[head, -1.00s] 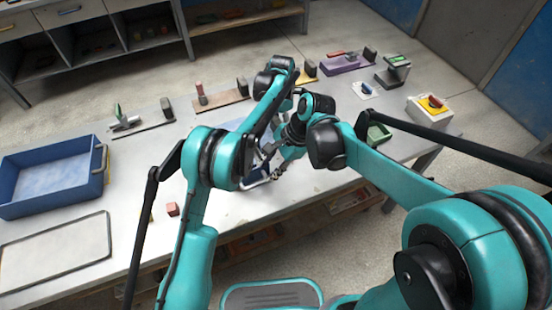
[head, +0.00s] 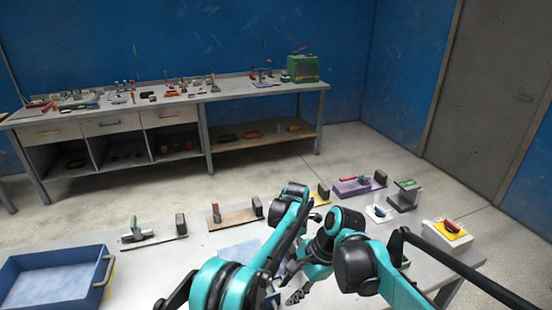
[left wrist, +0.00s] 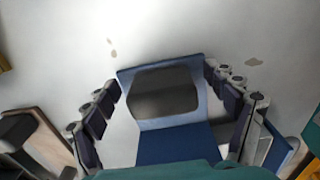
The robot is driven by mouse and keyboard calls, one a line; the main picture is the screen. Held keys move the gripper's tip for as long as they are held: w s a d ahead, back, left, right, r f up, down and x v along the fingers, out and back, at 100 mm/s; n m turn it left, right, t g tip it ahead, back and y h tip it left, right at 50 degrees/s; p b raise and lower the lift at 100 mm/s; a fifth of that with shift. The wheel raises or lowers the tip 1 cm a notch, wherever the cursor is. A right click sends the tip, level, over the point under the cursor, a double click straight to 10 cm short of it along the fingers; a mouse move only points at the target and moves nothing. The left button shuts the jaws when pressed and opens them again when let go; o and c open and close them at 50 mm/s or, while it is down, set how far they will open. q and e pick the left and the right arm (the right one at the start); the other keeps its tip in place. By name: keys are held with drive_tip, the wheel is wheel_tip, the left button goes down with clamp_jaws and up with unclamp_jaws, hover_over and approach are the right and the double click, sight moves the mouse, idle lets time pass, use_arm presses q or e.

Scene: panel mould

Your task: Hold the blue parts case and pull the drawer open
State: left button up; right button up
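In the left wrist view, a blue case (left wrist: 175,146) lies between the fingers of my left gripper (left wrist: 160,85). The fingers are spread, one at each side, with gaps showing beside the blue. A lighter blue panel with a dark grey block (left wrist: 165,92) lies just beyond it. In the head view, a light blue surface (head: 240,252) shows partly behind my arms; most of the case is hidden there, and so is my left gripper. My right gripper (head: 298,292) is low at the centre, close to a dark blue edge. Its finger opening is unclear. No drawer can be made out.
A blue tray (head: 38,280) with a handle stands at the left of the grey table. Boards with dark blocks, including a brown one (head: 233,217) and a purple one (head: 356,187), line the far side. A white box with a switch (head: 447,236) is at the right.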

use_arm(q)
wheel_tip(320, 180, up, 12)
drive_tip(key=shift+f, duration=0.15)
drive_tip(key=s+a+r+m+t, duration=0.2)
drive_tip(key=s+a+r+m, duration=0.3)
drive_tip(key=s+a, duration=0.25)
drive_tip(key=s+a+r+m+t, duration=0.1)
drive_tip(key=s+a+r+m, duration=0.5)
drive_tip(key=a, duration=0.2)
drive_tip(key=s+a+f+m+t, duration=0.2)
drive_tip(key=s+a+f+m, duration=0.3)
drive_tip(key=s, duration=0.5)
drive_tip(key=s+a+f+m+t, duration=0.2)
drive_tip(key=s+a+f+m, duration=0.2)
drive_tip(key=s, duration=0.6)
drive_tip(key=shift+a+f+m, duration=0.4)
drive_tip(key=shift+a+m, duration=0.4)
drive_tip(key=shift+m, duration=0.3)
use_arm(e)
drive_tip(key=s+d+f+n+t+h, duration=0.1)
drive_tip(key=s+d+n+t+h, duration=0.4)
drive_tip(key=s+d+n, duration=0.4)
drive_tip(key=d+n+t, duration=0.1)
drive_tip(key=d+n, duration=0.3)
drive_tip(key=shift+n+t, duration=0.3)
drive_tip(key=shift+t, duration=0.1)
